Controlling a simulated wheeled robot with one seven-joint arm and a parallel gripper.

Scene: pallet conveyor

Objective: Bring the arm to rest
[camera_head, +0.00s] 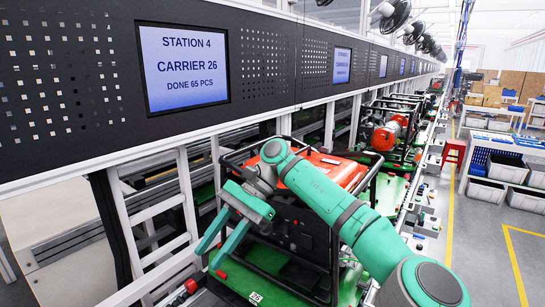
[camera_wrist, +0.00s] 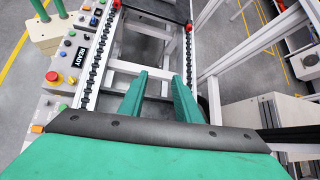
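My arm, green with grey joints, reaches from the bottom right of the head view over a red and black framed machine. My gripper (camera_head: 208,257) points down and to the left, in front of the machine's left side. In the wrist view my gripper (camera_wrist: 160,76) has its two green fingers apart, with nothing between them. Beyond the fingers is the open white conveyor frame, with floor showing through it. I cannot tell from the head view whether the gripper touches the machine.
The red-topped machine (camera_head: 318,166) sits on a green pallet (camera_head: 238,283). Another machine (camera_head: 388,132) stands farther along the line. A station screen (camera_head: 183,67) hangs above. The wrist view shows a button panel (camera_wrist: 68,62) beside the conveyor chain (camera_wrist: 95,62).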

